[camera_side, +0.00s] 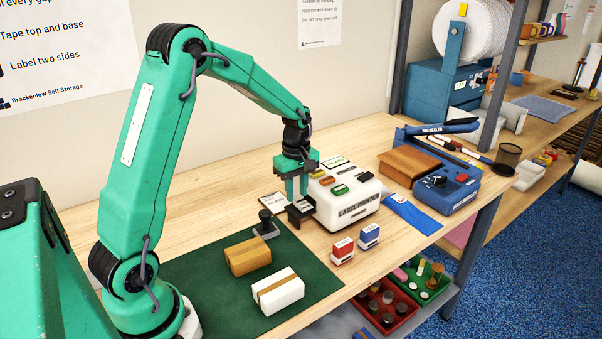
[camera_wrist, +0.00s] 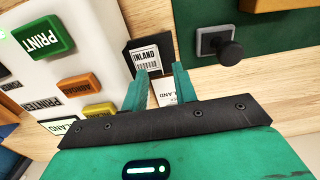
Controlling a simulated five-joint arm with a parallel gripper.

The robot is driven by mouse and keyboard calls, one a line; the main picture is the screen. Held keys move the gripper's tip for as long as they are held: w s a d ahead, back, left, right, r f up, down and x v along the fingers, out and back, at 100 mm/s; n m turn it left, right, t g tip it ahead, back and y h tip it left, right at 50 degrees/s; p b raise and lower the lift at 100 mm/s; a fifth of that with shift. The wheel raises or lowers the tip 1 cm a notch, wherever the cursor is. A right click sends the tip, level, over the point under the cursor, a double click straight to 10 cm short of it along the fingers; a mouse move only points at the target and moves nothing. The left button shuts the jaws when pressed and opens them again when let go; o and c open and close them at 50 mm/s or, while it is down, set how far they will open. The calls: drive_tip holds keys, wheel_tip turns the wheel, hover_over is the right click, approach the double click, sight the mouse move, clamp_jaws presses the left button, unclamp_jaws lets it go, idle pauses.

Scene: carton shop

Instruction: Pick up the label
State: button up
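A white label (camera_wrist: 147,58) printed "INLAND" with a barcode lies in the black tray (camera_wrist: 136,46) beside the label printer in the wrist view. In the side view this black tray (camera_side: 301,212) stands at the printer's left end. A second white card (camera_wrist: 166,90), partly lettered, shows beyond and between my fingers, partly hidden; it seems to be the card (camera_side: 272,204) left of the tray. My gripper (camera_side: 297,196) points down just above the tray. In the wrist view my gripper (camera_wrist: 159,72) has its fingers apart, with nothing seen held.
The white label printer (camera_side: 344,203) with coloured buttons stands close right of my gripper. A black-knobbed stamp (camera_side: 265,225) is at the green mat's (camera_side: 205,268) edge, near two small boxes. Red (camera_side: 343,250) and blue (camera_side: 369,236) stamps stand in front.

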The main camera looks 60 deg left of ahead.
sight(303, 203)
drive_tip(key=shift+f, duration=1.45)
drive_tip(key=shift+c, duration=0.5)
clamp_jaws()
